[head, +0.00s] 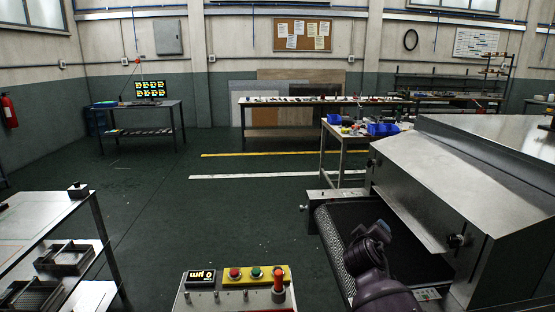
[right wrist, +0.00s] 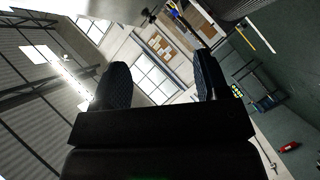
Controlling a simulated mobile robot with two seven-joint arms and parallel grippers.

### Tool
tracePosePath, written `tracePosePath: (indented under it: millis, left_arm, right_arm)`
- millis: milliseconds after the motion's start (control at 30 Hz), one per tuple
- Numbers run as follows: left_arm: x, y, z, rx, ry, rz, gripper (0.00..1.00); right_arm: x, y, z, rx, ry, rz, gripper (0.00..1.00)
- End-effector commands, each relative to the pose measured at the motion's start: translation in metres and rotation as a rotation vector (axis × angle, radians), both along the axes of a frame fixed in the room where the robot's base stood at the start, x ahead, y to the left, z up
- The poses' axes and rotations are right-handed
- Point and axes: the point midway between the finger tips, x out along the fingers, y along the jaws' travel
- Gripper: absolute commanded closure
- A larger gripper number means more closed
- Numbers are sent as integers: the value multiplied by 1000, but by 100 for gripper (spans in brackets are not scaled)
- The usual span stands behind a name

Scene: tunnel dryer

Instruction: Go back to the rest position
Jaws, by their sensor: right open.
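My right arm (head: 380,275) reaches up from the bottom of the head view, in front of the dark mesh conveyor belt (head: 337,240) of the dryer. In the right wrist view my right gripper (right wrist: 160,82) is open, its two dark ribbed fingers wide apart with nothing between them. The wrist camera looks past them to the windows, ceiling and far wall, so the fingers point upward and away from the belt. My left gripper and left arm are not in view.
The dryer's metal hood (head: 440,180) stands close on the right. A control box (head: 237,285) with buttons and an orange-red knob is at front centre. A shelf rack (head: 45,225) with wire trays stands at left. The green floor (head: 220,220) between is clear. Workbenches line the back.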

Motion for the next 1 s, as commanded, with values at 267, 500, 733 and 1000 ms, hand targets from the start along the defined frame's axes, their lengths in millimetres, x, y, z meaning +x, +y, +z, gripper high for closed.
tracePosePath:
  millis: [267, 500, 733, 1000]
  left_arm:
    - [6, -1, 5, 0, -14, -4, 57]
    - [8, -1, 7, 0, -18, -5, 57]
    - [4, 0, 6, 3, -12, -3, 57]
    - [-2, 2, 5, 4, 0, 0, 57]
  right_arm:
    - [-77, 18, -52, 352, -142, 229, 32]
    - [-160, 21, -88, 589, -189, 310, 32]
    - [-246, 16, -122, 751, -166, 305, 32]
    - [-355, 1, -175, 823, -27, 208, 32]
